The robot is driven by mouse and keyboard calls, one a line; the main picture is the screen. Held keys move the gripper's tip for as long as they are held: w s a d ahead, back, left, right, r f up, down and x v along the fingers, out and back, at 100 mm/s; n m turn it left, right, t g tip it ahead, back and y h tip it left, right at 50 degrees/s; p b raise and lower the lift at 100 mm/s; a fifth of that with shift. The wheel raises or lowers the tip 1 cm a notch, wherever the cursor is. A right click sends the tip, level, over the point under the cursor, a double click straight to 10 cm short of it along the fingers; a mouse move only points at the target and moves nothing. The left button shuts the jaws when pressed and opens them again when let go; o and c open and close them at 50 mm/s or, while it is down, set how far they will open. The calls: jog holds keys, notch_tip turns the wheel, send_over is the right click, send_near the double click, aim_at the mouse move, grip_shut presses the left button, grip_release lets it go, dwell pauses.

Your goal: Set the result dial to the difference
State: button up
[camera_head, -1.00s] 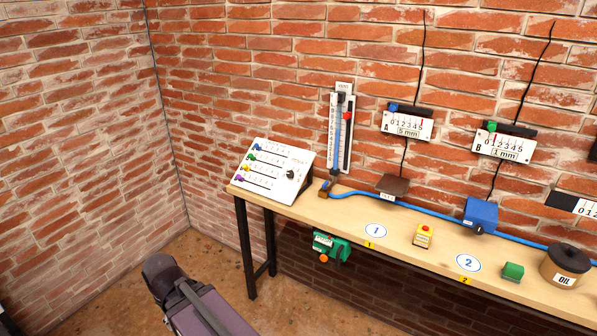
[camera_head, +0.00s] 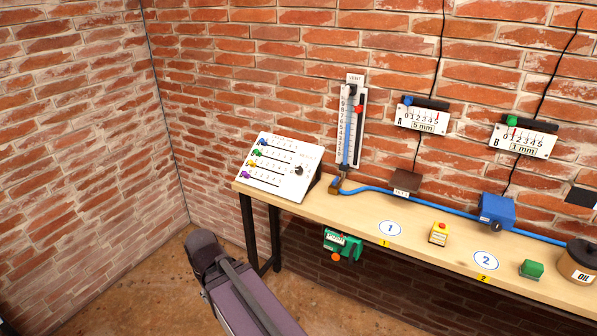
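A white sloped panel (camera_head: 270,178) stands at the left end of the wooden bench. It carries rows of coloured sliders and, at its right side, a black round dial (camera_head: 299,170); its setting is too small to read. Gauge A has a blue knob and gauge B a green one. My arm shows at the bottom left, in front of the bench and below the panel. My gripper's fingers cannot be made out.
A vertical scale (camera_head: 352,125) with a blue column stands behind the bench (camera_head: 350,208). A blue hose runs to a blue box (camera_head: 496,210). A yellow button box (camera_head: 439,233), a green block (camera_head: 531,269) and an oil pot (camera_head: 578,262) stand on top. A green device (camera_head: 342,244) hangs at the front edge.

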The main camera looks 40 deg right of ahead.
jog(key=o, duration=0.3)
jog(key=shift+o, duration=0.4)
jog(key=shift+w+d, duration=0.15)
jog(key=n+t+h+b, duration=0.7)
jog(key=n+h+b, duration=0.9)
jog(key=n, duration=0.6)
send_near(298, 172)
jog(key=shift+s+a+f+h+p, duration=0.1)
jog(key=shift+a+h+p, duration=0.1)
jog(key=shift+a, duration=0.45)
jog(key=shift+s+a+f+h+p, duration=0.1)
jog(key=shift+s+a+p, duration=0.05)
jog(key=shift+a, duration=0.45)
jog(key=x, duration=1.4)
jog(key=shift+s, duration=0.1)
